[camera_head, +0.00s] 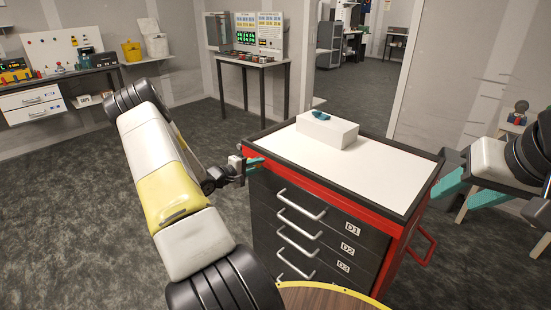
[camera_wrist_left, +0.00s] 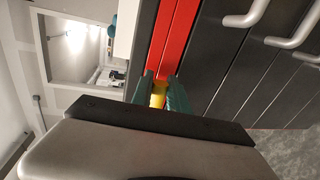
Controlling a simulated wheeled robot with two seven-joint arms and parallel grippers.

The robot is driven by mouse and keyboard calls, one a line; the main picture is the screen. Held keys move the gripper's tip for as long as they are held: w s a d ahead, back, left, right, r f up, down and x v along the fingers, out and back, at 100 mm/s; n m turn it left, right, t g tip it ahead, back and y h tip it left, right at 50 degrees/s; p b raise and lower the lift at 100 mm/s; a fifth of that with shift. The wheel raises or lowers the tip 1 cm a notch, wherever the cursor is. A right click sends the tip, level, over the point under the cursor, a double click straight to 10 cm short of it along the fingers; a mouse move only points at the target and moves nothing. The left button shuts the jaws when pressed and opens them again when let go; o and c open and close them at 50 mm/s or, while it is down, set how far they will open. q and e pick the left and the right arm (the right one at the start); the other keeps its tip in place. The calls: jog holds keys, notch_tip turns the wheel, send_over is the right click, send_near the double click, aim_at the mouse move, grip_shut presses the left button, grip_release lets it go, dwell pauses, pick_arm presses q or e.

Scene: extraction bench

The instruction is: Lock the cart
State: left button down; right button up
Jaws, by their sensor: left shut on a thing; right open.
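The cart (camera_head: 385,185) is red and black with a white top and handled drawers labelled D1, D2 and D3. My left gripper (camera_head: 255,163) is at the cart's left upper corner, beside the top drawer. In the left wrist view its teal fingers (camera_wrist_left: 160,92) are shut on a small yellow piece (camera_wrist_left: 158,95) by the cart's red frame (camera_wrist_left: 182,38). Most of that piece is hidden between the fingers. My right gripper (camera_head: 447,205) is open and empty, with its teal fingers apart at the right side of the cart.
A white box (camera_head: 328,131) with a small blue object (camera_head: 320,115) on it stands on the cart top. A red side handle (camera_head: 426,245) sticks out at the right. A wooden round surface (camera_head: 325,298) is in front. Benches stand along the far wall; the carpet (camera_head: 75,230) at left is clear.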

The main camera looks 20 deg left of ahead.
pick_arm(q)
jog(key=shift+f, duration=0.2)
dwell(0.5)
jog(key=c, duration=1.3)
grip_release()
jog(key=v, duration=0.7)
jog(key=shift+s+r, duration=0.15)
jog(key=shift+s, duration=0.25)
jog(key=shift+a, duration=0.1)
